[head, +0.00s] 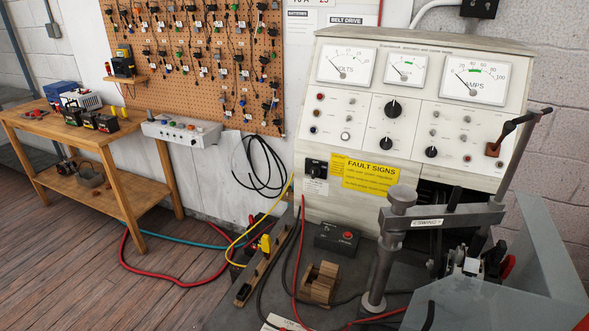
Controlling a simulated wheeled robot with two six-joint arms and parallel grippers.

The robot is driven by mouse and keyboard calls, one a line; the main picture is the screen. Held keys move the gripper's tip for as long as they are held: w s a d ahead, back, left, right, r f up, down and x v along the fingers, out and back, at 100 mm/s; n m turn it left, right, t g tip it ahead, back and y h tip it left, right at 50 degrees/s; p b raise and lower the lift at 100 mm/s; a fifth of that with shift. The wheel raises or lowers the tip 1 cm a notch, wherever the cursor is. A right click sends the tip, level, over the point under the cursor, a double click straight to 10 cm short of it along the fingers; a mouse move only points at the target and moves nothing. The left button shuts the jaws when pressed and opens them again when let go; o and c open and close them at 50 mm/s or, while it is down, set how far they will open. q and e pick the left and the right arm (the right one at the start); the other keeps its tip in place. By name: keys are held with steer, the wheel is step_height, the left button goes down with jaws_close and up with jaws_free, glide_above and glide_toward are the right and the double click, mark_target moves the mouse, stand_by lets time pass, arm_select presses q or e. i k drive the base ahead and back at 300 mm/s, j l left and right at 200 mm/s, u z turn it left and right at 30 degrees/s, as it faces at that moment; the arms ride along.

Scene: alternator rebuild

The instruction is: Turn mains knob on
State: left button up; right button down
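The grey-white test bench console (340,205) stands at the right with three dial meters. A small black switch plate with a dark rotary knob (316,170) sits low on its left front, left of the yellow "FAULT SIGNS" label. This may be the mains knob, but its lettering is too small to read and its setting cannot be told. Other black knobs are on the upper panel: a large one (393,108) in the middle, one below it (386,143) and one to the right (431,152). Neither of my grippers is seen in the head view.
A grey post with a "SWING" arm (440,220) and a clear guard (545,250) stand front right. A wooden side table (95,140) stands left.

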mark_target(315, 171)
steer(key=k+z, duration=0.15)
steer(key=z, duration=0.25)
steer(key=k+z, duration=0.1)
steer(key=z, duration=0.3)
steer(key=k+l+z, duration=0.1)
steer(key=z, duration=0.35)
